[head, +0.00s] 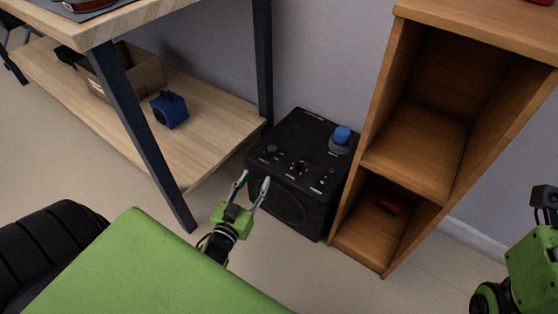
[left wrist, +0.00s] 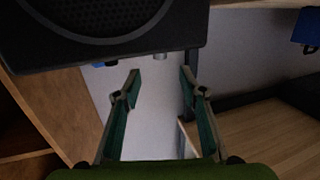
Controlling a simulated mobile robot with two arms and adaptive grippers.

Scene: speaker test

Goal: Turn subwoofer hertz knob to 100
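The black subwoofer (head: 322,181) stands on the floor between the table and the wooden shelf. Several knobs sit on its top panel, including one near the middle (head: 299,167); their markings are too small to read. My left gripper (head: 254,181) is open and empty in front of the subwoofer's front left side. My right gripper (head: 545,197) is at the right edge, partly out of view.
A blue-topped object (head: 342,136) stands on the subwoofer's back right corner. The table's dark leg (head: 147,140) is at the left. The wooden shelf (head: 376,150) stands close on the right. The lower table board holds a cardboard box (head: 139,68) and a blue object (head: 170,110).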

